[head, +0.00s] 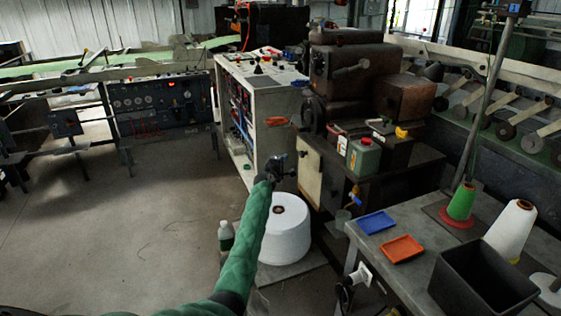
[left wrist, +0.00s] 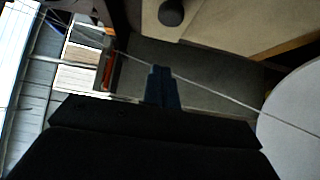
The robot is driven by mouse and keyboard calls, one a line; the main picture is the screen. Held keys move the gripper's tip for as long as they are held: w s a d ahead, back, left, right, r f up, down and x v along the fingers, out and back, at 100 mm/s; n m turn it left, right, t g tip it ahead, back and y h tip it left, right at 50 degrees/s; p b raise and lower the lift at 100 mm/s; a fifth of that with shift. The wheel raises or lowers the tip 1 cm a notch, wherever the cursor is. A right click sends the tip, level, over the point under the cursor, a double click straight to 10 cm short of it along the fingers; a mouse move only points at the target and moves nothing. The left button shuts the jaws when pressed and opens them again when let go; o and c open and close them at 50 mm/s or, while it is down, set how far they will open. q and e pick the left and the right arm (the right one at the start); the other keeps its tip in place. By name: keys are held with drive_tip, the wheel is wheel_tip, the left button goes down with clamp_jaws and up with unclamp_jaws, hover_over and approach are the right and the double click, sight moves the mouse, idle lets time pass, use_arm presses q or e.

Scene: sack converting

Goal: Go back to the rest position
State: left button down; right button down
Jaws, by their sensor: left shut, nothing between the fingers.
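My left arm, in a green sleeve, reaches up from the bottom of the head view. My left gripper (head: 283,168) is in front of the cabinet and above the large white yarn cone on the floor. In the left wrist view its fingers (left wrist: 162,88) are together with nothing between them. The large white cone (head: 287,236) stands below the gripper, and a pale round edge, likely the cone (left wrist: 292,120), shows at the right of the left wrist view. My right gripper is not in either view.
A grey table at right holds a blue tray (head: 376,222), an orange tray (head: 402,249), a black bin (head: 480,280), a green cone (head: 461,201) and a white cone (head: 509,231). A bottle (head: 226,236) stands beside my left arm. Open floor (head: 110,230) lies at left.

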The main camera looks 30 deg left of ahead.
use_arm(q)
drive_tip(key=s, duration=0.2)
drive_tip(key=shift+s+d, duration=0.15)
drive_tip(key=shift+s, duration=0.25)
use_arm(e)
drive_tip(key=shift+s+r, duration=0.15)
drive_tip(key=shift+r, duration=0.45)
